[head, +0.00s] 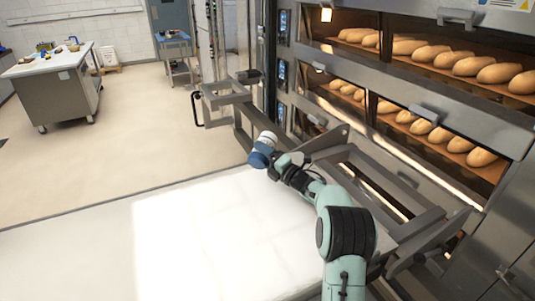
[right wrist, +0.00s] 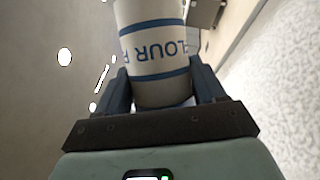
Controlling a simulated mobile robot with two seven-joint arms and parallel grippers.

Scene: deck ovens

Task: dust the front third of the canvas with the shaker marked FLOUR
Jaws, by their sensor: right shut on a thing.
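The shaker (head: 267,138) is a pale cylinder with blue bands. In the right wrist view the shaker (right wrist: 152,50) shows the letters FLOUR upside down. My right gripper (head: 262,156) is shut on it, with a blue finger on each side in the wrist view (right wrist: 160,88). It is near the far edge of the white canvas (head: 190,235); I cannot tell the height above it. The canvas has a brighter patch with a straight left edge; I cannot tell whether this is flour or light. The shaker's far end is cut off in the wrist view. My left gripper is not in view.
Deck ovens (head: 440,105) with rows of loaves (head: 430,55) stand at the right. A metal frame (head: 395,195) lies between canvas and ovens. A steel-sided worktable (head: 55,85) and a small cart (head: 178,60) stand further back. The floor at the left is clear.

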